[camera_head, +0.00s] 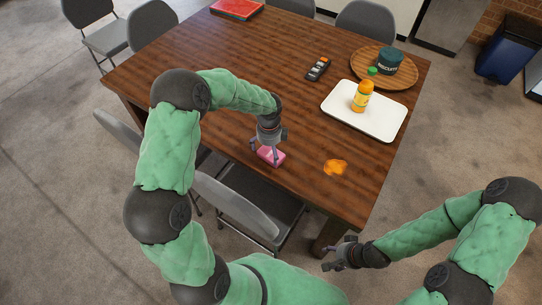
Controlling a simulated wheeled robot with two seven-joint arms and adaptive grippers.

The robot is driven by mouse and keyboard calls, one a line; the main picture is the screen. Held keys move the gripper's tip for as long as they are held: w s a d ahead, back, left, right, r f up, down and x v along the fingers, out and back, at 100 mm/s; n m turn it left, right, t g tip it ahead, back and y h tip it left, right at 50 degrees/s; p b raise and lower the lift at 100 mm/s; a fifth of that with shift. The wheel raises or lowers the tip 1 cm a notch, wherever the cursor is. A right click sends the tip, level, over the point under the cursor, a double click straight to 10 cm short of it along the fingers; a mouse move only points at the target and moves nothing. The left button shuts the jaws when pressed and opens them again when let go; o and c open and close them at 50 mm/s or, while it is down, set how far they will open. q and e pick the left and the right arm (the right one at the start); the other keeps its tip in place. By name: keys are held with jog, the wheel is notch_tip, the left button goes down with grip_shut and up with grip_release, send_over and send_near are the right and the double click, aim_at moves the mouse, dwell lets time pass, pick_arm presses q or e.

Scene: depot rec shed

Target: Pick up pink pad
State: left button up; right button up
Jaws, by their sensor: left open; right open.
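The pink pad (271,156) lies on the brown wooden table (230,60) near its front edge. My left gripper (265,152) is over the pad, pointing down, with its fingers open and reaching to about the pad's sides. I cannot tell whether the fingers touch it. Part of the pad is hidden by the fingers. My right gripper (334,262) is open and empty, low in front of the table, away from the pad.
An orange crumpled thing (335,167) lies right of the pad. Farther back are a white tray (340,112) with an orange bottle (362,96), a black remote (318,69), a round wooden tray (404,80) with a dark tin (388,61), and a red item (237,8). Grey chairs (238,205) stand around.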

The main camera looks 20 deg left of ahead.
aim_at(270, 155)
pick_arm(q)
notch_tip(270, 155, down, 5)
jog(key=shift+w+r+b, duration=0.15)
jog(key=shift+b, duration=0.65)
jog(key=shift+c, duration=0.3)
jog(key=c, duration=0.9)
jog(key=shift+r, duration=0.1)
